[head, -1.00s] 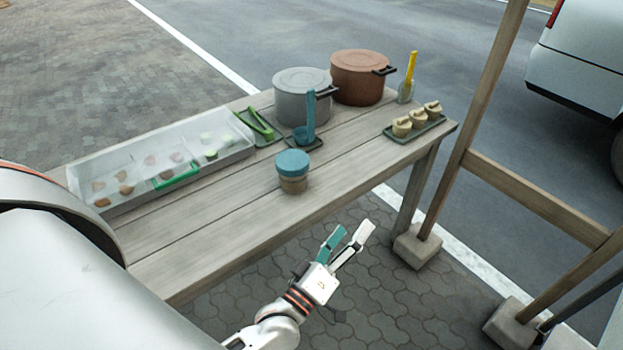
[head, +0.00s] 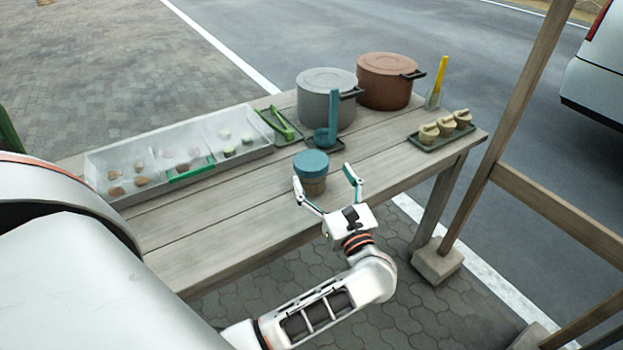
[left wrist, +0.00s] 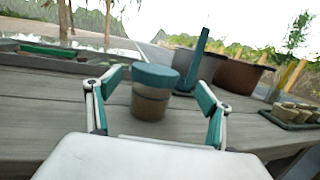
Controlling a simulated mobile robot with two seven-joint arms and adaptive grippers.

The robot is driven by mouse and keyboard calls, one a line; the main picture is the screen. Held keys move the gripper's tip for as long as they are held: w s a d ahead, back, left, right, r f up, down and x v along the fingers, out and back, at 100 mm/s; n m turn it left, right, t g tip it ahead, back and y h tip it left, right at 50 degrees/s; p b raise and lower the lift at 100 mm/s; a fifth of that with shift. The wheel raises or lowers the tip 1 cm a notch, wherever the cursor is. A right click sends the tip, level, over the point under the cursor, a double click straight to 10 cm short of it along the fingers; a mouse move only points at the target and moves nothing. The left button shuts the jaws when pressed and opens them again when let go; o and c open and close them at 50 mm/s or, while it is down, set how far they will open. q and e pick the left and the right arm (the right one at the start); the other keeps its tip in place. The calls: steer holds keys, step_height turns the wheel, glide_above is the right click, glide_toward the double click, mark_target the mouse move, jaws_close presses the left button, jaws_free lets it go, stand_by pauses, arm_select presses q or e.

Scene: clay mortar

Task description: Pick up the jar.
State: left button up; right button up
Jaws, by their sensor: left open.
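The jar (head: 312,186) stands upright on the wooden table near its front edge. It has a teal lid and a tan body. My left gripper (head: 323,182) is open and empty, with its fingers spread toward the jar from the front. In the left wrist view the jar (left wrist: 151,103) stands beyond the fingertips, between the two fingers (left wrist: 160,82) and closer to the left one. I cannot tell whether any finger touches it. My right gripper is not in view.
On the wooden table (head: 210,232), a grey pot (head: 326,100) and a brown pot (head: 384,82) stand behind the jar. A teal ladle (head: 332,120) stands upright close behind it. A divided clear bin (head: 120,192) is left; a tray of small tan items (head: 440,143) is right.

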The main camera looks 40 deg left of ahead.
mark_target(311, 160)
arm_select(q)
steer(key=shift+s+a+f+p+x, duration=0.1)
steer(key=shift+x, duration=0.95)
steer(key=shift+s+a+f+p+x, duration=0.1)
steer(key=shift+x, duration=0.95)
steer(key=shift+s+a+f+p+x, duration=0.1)
steer(key=shift+f+x, duration=0.05)
steer(key=shift+x, duration=0.85)
steer(key=c, duration=1.9)
